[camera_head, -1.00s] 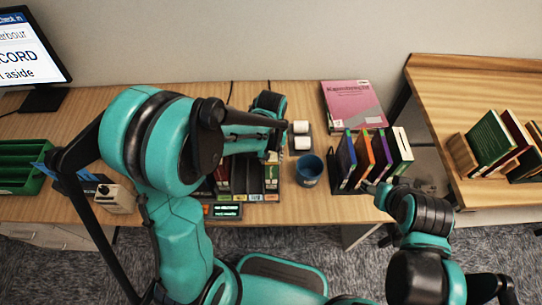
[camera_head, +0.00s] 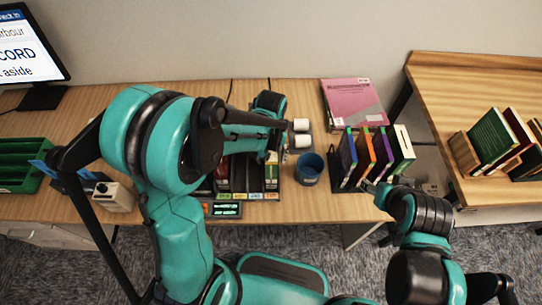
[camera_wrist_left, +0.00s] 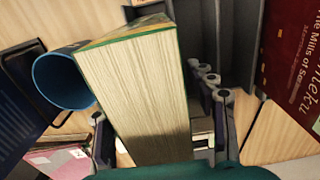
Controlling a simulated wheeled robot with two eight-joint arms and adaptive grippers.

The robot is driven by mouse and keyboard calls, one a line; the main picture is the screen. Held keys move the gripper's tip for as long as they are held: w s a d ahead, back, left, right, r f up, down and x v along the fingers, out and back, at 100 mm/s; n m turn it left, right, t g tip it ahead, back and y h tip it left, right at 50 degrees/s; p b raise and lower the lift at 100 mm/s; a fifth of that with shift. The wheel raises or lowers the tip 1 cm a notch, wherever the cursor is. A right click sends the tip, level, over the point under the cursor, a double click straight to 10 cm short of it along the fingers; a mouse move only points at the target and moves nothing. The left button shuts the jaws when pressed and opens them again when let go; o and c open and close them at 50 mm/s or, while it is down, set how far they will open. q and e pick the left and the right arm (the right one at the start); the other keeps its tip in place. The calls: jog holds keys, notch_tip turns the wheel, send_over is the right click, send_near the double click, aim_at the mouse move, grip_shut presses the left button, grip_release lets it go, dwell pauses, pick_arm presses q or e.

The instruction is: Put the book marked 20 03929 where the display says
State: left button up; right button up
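In the left wrist view a thick book (camera_wrist_left: 145,95) with cream pages and a green cover edge sits between the fingers of my left gripper (camera_wrist_left: 160,125). The gripper looks shut on it; its number is not visible. In the head view my left gripper (camera_head: 271,150) is over the right end of the black sorter (camera_head: 255,186), largely hidden by its own arm. The monitor (camera_head: 28,50) at the back left reads "Check in", "...CORD" and "aside", its left part cut off. My right gripper (camera_head: 368,185) is beside the upright coloured books; its fingers are too small to judge.
A blue cup (camera_head: 309,168) stands right of the sorter, near white rolls (camera_head: 301,133). Coloured books (camera_head: 365,155) stand farther right, before a pink book (camera_head: 352,103). A green tray (camera_head: 22,165) is at left. A side table (camera_head: 480,90) holds more books.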

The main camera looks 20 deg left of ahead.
pick_arm(q)
jog(key=shift+r, duration=0.1)
notch_tip(320, 180, up, 12)
jog(key=shift+f, duration=0.1)
dwell(0.4)
dwell(0.5)
jog(key=s+a+r+m+t, duration=0.1)
jog(key=s+a+t, duration=0.1)
jog(key=s, duration=0.3)
jog(key=s+a+r+m+t, duration=0.1)
jog(key=s+a+m+t, duration=0.1)
jog(key=s+t, duration=0.3)
jog(key=shift+s+a+r, duration=0.15)
jog(key=shift+a+r, duration=0.2)
jog(key=shift+r, duration=0.05)
dwell(0.5)
